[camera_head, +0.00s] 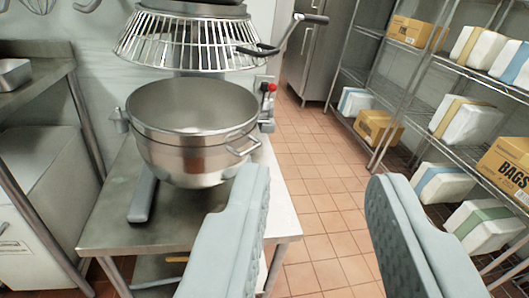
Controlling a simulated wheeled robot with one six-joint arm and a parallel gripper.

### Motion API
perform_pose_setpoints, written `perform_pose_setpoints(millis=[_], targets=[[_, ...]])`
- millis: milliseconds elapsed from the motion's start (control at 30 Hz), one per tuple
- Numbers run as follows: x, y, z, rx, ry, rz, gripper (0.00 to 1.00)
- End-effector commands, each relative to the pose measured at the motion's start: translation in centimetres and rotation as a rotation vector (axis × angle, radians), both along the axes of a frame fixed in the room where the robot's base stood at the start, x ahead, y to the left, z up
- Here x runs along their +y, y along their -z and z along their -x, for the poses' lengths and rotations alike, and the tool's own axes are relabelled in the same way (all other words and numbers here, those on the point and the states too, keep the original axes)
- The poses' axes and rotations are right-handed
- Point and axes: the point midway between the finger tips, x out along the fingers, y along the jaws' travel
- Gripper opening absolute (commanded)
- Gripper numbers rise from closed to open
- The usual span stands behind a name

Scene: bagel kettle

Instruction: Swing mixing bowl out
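The steel mixing bowl (196,156) sits in the mixer's bowl cradle under the wire guard (184,42), above a steel table (120,236). Its inside looks empty apart from a small pale spot at the bottom. A loop handle (244,150) sticks out at its right side. A red knob (269,88) and a crank lever (290,32) are right of the bowl. My gripper (312,190) is open and empty, its two grey padded fingers wide apart. It is in front and to the right of the bowl, not touching it.
Wire shelves (470,75) with bags and boxes line the right side. A steel worktable (38,80) stands at the left, with a white bin (45,180) under it. The tiled floor (325,200) between the mixer table and the shelves is clear.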

Motion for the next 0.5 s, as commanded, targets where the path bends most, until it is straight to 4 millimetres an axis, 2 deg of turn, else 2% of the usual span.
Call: perform_pose_setpoints(millis=[33, 200, 500], targets=[[-0.2, 0.8, -1.5, 0.006, 0.002, 0.058, 0.33], [-0.8, 3.0, -6.1, 0.005, -0.006, 0.302, 0.33], [-1.1, 8.2, -13.3, -0.005, -0.066, 0.717, 0.33]])
